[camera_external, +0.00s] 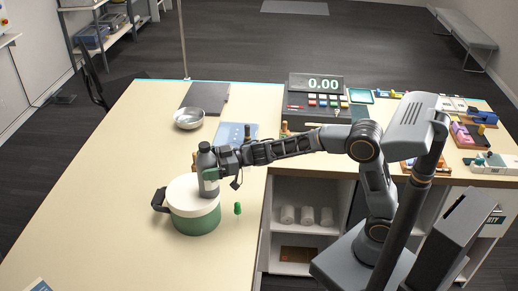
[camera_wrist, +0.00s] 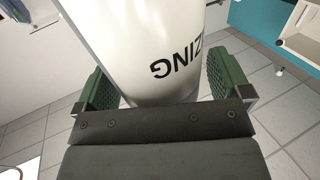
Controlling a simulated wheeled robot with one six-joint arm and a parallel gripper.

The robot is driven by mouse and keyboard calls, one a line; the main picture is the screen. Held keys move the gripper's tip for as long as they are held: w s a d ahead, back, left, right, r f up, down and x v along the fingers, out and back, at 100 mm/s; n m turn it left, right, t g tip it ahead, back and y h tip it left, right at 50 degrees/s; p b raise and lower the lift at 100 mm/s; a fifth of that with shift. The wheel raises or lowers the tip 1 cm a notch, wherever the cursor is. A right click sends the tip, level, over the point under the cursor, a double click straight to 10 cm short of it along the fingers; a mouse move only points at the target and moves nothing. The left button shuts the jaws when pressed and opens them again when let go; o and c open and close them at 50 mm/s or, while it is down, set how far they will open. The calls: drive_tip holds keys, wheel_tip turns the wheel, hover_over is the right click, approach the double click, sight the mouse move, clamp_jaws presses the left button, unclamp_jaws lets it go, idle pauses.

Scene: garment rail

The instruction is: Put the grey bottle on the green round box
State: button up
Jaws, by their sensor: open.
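The grey bottle (camera_external: 206,172) stands upright over the white lid of the green round box (camera_external: 198,222) in the external view. Its base appears to rest on the lid, near the right side. My gripper (camera_external: 212,172) is open around the bottle from the right, and part of the bottle is hidden by it. In the wrist view, the pale bottle side with dark lettering (camera_wrist: 160,50) lies between the two green finger pads of my gripper (camera_wrist: 165,90). A gap shows between the bottle and the right pad.
A small green object (camera_external: 238,208) stands on the table just right of the box. A metal bowl (camera_external: 189,118) and a dark flat board (camera_external: 204,97) lie farther back. The box's black handle (camera_external: 159,200) sticks out left. The table's left side is clear.

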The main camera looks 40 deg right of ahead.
drive_tip(key=shift+r, duration=0.15)
drive_tip(key=s+d+f+m+t+h+b, duration=0.1)
drive_tip(key=d+f+m+t+h, duration=0.35)
drive_tip(key=d, duration=1.05)
drive_tip(key=s+d+r+m+t+h, duration=0.15)
drive_tip(key=d+m+h, duration=0.45)
drive_tip(key=d+h, duration=0.7)
drive_tip(key=s+d+f+m+g, duration=0.1)
drive_tip(key=s+d+f+g, duration=0.3)
drive_tip(key=s, duration=0.4)
drive_tip(key=s+d+f+m+g, duration=0.2)
drive_tip(key=s+d+f+g, duration=0.3)
drive_tip(key=s, duration=0.4)
drive_tip(key=shift+s+f+y, duration=0.2)
drive_tip(key=shift+f+y, duration=0.25)
drive_tip(key=shift+f, duration=0.1)
